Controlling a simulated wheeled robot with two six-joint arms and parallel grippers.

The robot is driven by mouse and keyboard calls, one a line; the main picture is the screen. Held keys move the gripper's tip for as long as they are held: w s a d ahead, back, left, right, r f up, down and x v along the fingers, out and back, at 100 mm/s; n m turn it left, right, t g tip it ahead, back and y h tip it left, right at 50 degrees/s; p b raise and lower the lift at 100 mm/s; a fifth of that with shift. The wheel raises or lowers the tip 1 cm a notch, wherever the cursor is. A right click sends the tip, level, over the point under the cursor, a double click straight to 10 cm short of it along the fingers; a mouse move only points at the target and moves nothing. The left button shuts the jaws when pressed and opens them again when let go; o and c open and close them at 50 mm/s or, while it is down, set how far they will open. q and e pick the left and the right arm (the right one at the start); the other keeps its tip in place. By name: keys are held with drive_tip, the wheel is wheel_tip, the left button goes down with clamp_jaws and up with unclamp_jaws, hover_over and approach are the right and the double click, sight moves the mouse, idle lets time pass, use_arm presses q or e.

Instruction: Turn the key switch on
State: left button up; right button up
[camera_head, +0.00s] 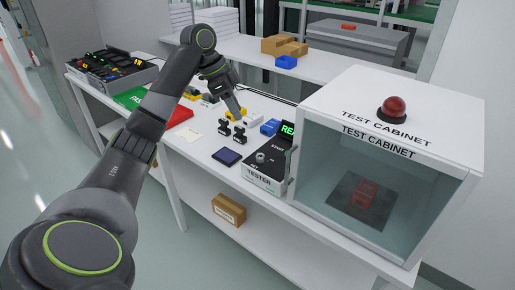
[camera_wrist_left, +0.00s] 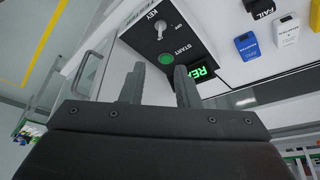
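The tester (camera_head: 262,180) is a white box with a black top panel, standing left of the test cabinet. Its key switch (camera_head: 260,157) is a small grey knob; in the left wrist view the key switch (camera_wrist_left: 160,29) sits between the labels KEY and OFF. A green START button (camera_wrist_left: 166,59) and a lit green display (camera_wrist_left: 203,74) are beside it. My left gripper (camera_head: 240,114) is above the bench, behind and left of the tester. In the left wrist view my left gripper (camera_wrist_left: 159,75) has its fingers apart, with nothing between them. My right gripper is out of view.
The test cabinet (camera_head: 390,140) has a glass front, a red dome on top and a red part inside. A red tray (camera_head: 178,117) is farther left.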

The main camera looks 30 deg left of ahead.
sight(260, 153)
use_arm(q)
drive_tip(key=x, duration=1.6)
drive_tip(key=shift+w+d+f+p, duration=0.15)
drive_tip(key=shift+w+f+p, duration=0.1)
drive_tip(key=shift+p, duration=0.15)
drive_tip(key=shift+c, duration=0.2)
clamp_jaws()
